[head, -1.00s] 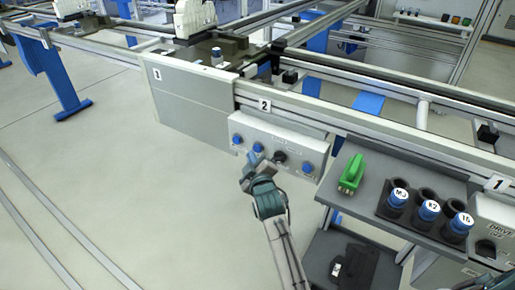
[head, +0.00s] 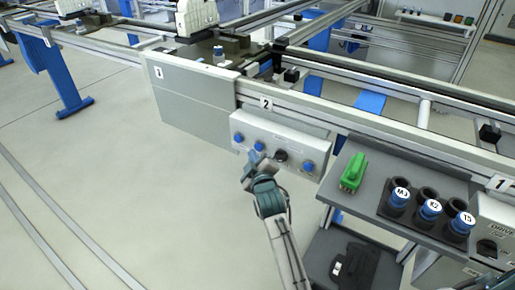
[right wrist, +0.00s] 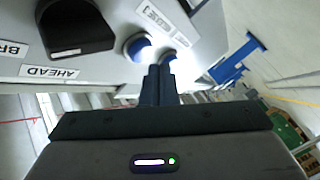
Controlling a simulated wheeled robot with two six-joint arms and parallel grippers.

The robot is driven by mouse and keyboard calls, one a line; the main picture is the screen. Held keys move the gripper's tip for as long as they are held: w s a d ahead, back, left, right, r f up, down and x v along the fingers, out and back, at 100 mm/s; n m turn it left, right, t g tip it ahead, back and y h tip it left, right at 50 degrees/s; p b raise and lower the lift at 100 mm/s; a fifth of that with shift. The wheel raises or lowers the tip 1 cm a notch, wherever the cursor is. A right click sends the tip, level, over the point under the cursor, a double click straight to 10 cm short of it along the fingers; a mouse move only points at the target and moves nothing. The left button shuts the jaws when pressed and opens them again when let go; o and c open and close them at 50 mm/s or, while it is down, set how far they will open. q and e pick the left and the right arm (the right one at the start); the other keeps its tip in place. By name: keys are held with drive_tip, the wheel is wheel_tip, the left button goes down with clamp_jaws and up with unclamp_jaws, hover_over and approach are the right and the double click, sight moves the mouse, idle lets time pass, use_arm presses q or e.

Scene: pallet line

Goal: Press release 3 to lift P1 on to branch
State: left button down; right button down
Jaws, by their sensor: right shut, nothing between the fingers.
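A grey control panel (head: 270,134) under the rail, near the label 2, carries blue buttons and a black knob (head: 281,156). Two blue buttons (head: 238,137) (head: 259,147) are left of the knob and one (head: 308,167) is right of it. My right gripper (head: 252,164) is shut and empty, just in front of the panel. White units (head: 196,15) (head: 72,5) stand on the line; I cannot read which is P1. My left gripper is out of view.
A grey shelf (head: 375,224) right of the panel holds a green handled object (head: 353,172) and blue-and-black cylinders (head: 429,209) with white labels. A drive box (head: 496,235) is at the right edge. The floor (head: 110,170) at left is clear.

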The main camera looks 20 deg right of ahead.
idle(0.7)
drive_tip(key=shift+w+d+p, duration=0.3)
drive_tip(key=shift+d, duration=0.05)
drive_tip(key=shift+w+d, duration=0.25)
drive_tip(key=shift+d, duration=0.1)
idle(0.8)
drive_tip(key=shift+a, duration=0.1)
idle(0.4)
drive_tip(key=shift+s+a+p, duration=0.55)
drive_tip(key=shift+p, duration=0.1)
drive_tip(key=shift+a, duration=0.1)
